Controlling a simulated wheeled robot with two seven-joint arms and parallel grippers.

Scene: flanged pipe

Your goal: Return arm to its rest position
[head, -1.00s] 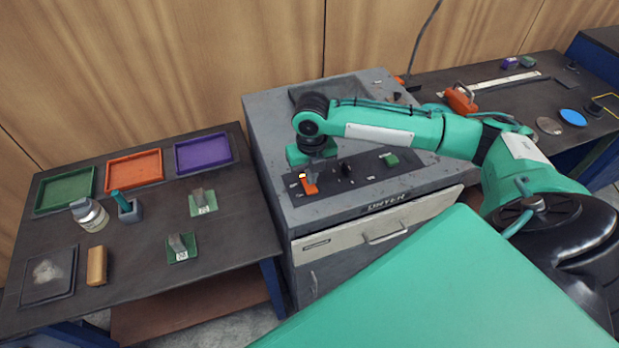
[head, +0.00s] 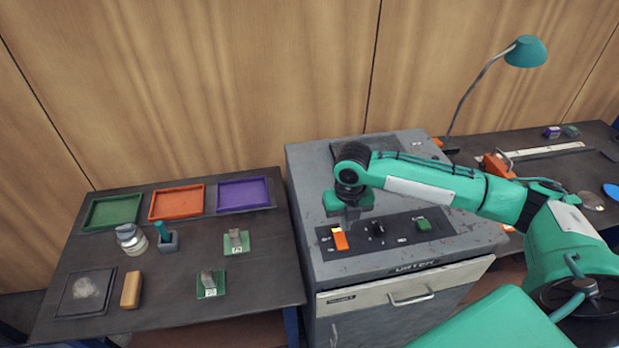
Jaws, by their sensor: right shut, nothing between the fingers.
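My right arm reaches in from the right over the grey dryer cabinet (head: 308,165). My right gripper (head: 352,226) points down above the dryer's control panel (head: 397,232), just behind the orange switch (head: 340,239). Its fingers are together with nothing held. I cannot tell whether the fingertips touch the panel. A black knob (head: 377,229) and a green button (head: 423,224) sit to the right of the orange switch. My left gripper is not in view.
The left table holds green (head: 113,212), orange (head: 176,202) and purple (head: 244,195) trays, a glass jar (head: 131,240) and two green-based stands (head: 237,241). A lamp (head: 525,52) and an orange-handled tool (head: 497,166) are at the right. The wall behind is bare wood.

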